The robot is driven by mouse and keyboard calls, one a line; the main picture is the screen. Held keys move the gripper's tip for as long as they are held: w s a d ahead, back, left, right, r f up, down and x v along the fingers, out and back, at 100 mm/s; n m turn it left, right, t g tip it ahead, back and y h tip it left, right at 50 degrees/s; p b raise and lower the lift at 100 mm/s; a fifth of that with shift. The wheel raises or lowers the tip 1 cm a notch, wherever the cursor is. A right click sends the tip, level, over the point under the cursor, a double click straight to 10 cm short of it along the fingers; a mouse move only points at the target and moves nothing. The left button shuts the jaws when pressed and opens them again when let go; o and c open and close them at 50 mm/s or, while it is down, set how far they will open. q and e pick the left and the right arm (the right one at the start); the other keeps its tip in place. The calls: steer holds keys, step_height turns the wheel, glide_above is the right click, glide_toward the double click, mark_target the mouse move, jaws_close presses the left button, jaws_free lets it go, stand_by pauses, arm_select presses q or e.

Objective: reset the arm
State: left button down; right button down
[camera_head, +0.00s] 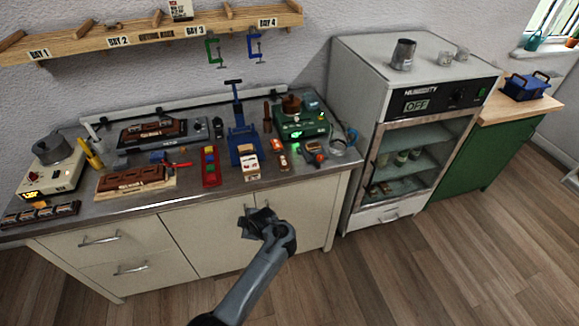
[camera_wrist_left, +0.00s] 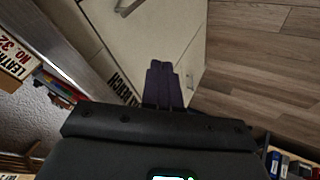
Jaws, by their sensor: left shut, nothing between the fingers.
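My left gripper (camera_head: 256,220) hangs in front of the white cabinet doors (camera_head: 205,238), below the front edge of the steel worktop. Its arm rises from the lower middle of the head view. The left wrist view shows its two dark fingers (camera_wrist_left: 161,80) side by side and shut, with nothing between them. Behind them are a pale cabinet front and the wood floor. My right gripper is in neither view.
The worktop (camera_head: 228,188) above the gripper holds a blue press (camera_head: 243,145), a red tray (camera_head: 210,168), a green machine (camera_head: 302,122) and several small parts. A humidity cabinet (camera_head: 412,120) stands to the right. The wood floor (camera_head: 420,270) is clear.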

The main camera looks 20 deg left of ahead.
arm_select(q)
steer(key=s+a+f+m+g, duration=0.1)
steer(key=s+a+f, duration=0.1)
steer(key=s+f, duration=0.6)
steer(key=s+a+f+g, duration=0.1)
steer(key=s+a+f, duration=0.1)
steer(key=s+f, duration=0.6)
steer(key=s+d+r+m+t+h, duration=0.1)
steer(key=s+d+r+m, duration=0.1)
steer(key=s+m, duration=0.3)
steer(key=s+d+r+m+t+h, duration=0.1)
steer(key=s+d+r+m+h, duration=0.1)
steer(key=s, duration=0.5)
steer(key=s+d+r+m+h+p, duration=0.1)
steer(key=s+d+r+m+h, duration=0.1)
steer(key=d+r+m, duration=0.55)
steer(key=s+d+r+m+h, duration=0.2)
steer(key=d+r+m, duration=0.3)
steer(key=r+m, duration=0.6)
step_height(320, 180, up, 29)
steer(key=n+p, duration=0.2)
steer(key=p, duration=2.5)
steer(key=shift+d+n, duration=0.15)
steer(key=shift+n, duration=0.2)
steer(key=shift+r, duration=0.1)
